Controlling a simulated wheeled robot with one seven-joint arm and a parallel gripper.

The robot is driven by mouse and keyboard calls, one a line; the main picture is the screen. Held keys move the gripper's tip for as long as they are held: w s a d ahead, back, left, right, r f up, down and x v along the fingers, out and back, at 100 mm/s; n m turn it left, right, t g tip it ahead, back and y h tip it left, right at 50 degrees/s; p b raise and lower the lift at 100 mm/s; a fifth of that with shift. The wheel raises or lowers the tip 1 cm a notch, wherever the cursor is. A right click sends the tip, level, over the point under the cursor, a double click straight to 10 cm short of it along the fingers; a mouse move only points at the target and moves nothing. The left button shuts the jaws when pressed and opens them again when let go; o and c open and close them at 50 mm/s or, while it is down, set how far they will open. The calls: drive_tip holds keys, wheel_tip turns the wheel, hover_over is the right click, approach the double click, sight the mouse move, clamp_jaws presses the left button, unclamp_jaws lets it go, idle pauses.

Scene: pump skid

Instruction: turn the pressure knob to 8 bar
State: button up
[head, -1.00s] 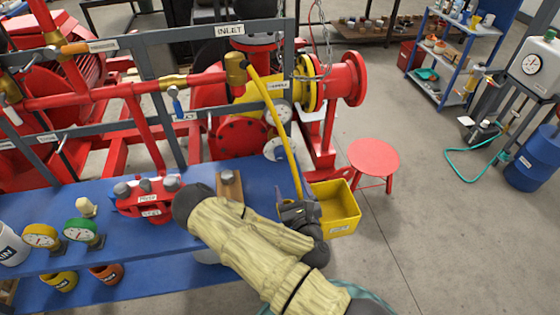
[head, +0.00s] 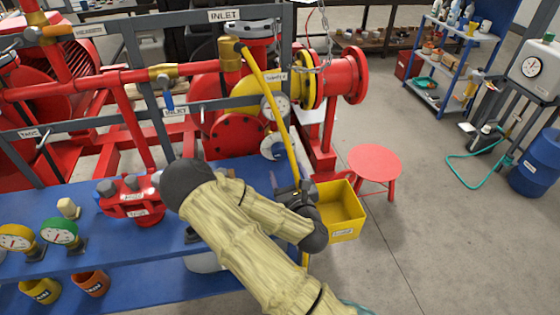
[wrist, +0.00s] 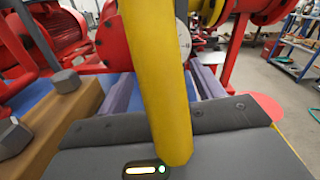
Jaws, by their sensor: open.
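In the wrist view, the two purple-grey fingers (wrist: 163,88) stand apart with nothing seen held. A yellow bar (wrist: 158,70) crosses the middle of that view and hides the space between them, and the knob is not visible there.
The long yellow bar (head: 268,95) slants down from a brass valve (head: 231,55), close by my gripper. A yellow bin (head: 341,212) and a red stool (head: 375,162) stand right. A red block with grey knobs (head: 132,200) sits on the blue bench (head: 85,200).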

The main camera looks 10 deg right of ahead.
sight(281, 154)
drive_tip(key=w, duration=0.7)
drive_tip(key=shift+w+a+b, duration=0.15)
drive_tip(key=shift+w+b, duration=0.15)
drive_tip(key=shift+w, duration=0.05)
drive_tip(key=shift+w+d, duration=0.2)
drive_tip(key=shift+w, duration=0.4)
drive_tip(key=shift+s, duration=0.1)
drive_tip(key=shift+a, duration=0.1)
drive_tip(key=c, duration=1)
